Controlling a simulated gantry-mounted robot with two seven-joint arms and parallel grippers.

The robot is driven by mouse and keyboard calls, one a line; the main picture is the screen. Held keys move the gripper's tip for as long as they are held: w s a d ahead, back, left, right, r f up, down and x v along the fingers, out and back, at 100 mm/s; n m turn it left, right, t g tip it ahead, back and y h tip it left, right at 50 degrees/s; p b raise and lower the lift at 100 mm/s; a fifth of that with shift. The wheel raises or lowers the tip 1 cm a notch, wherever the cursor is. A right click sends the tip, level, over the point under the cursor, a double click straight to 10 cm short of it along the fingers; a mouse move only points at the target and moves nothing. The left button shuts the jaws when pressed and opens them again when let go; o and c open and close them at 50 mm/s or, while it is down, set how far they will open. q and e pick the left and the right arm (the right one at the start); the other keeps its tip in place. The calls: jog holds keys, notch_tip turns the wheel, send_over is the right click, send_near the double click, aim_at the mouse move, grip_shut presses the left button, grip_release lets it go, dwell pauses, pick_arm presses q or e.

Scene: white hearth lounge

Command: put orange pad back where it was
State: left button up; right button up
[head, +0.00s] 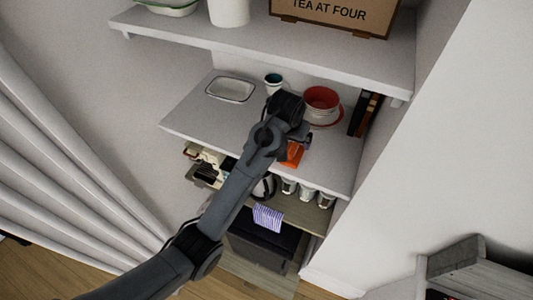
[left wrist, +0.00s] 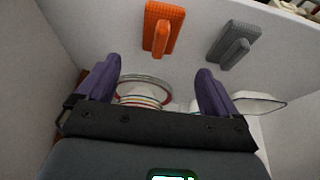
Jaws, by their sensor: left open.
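The orange pad (head: 293,153), flat with a raised grip, lies on the middle shelf (head: 190,117), towards its front edge. In the left wrist view the orange pad (left wrist: 163,28) is at the top, beyond the fingertips and apart from them. A grey pad of like shape (left wrist: 235,45) lies beside it; my arm seems to hide it in the head view. My left gripper (head: 302,132) is over this shelf by the orange pad. In the left wrist view its two purple fingers (left wrist: 158,66) are spread, with nothing held between them. My right gripper is not in view.
A red pot (head: 322,100), a teal-lined cup (head: 273,83) and a white dish (head: 231,89) stand behind on the same shelf. Dark books (head: 364,114) stand at its right end. An upper shelf (head: 250,42) overhangs. Several cups (head: 307,193) stand below.

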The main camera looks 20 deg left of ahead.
pick_arm(q)
jog(key=s+a+f, duration=0.2)
jog(key=s+f, duration=0.6)
jog(key=s, duration=0.1)
jog(key=s+a+f, duration=0.2)
jog(key=s+f, duration=0.5)
jog(key=s, duration=0.3)
jog(key=s+a+m+g, duration=0.1)
jog(key=s+a+m, duration=0.1)
jog(key=s, duration=1.7)
jog(key=shift+a+f, duration=0.2)
jog(key=shift+f, duration=0.2)
